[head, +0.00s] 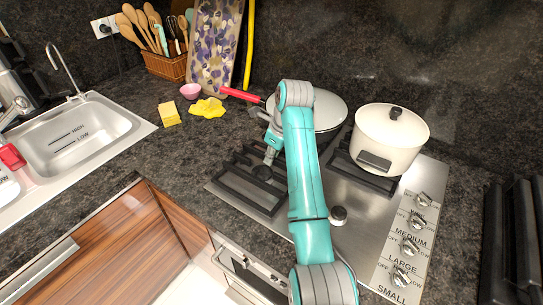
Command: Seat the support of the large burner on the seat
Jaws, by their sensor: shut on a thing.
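A black pan support (233,197) is at the left of the steel hob, around a dark burner (262,173). My gripper (270,157) is at its right rear part, pointing down and shut on it. The arm hides part of the support and the grip itself. I cannot tell whether the support rests flat on its seat or is slightly raised. A bare burner cap (338,214) with no support around it shows on the steel hob (350,240) right of my arm.
A white pot (391,140) stands on another black support (343,166) at the rear right. A pan (328,108) with a red handle is behind my arm. Control knobs (409,247) line the right edge. A sponge (169,113), yellow cloth (207,108) and pink bowl (191,91) lie left.

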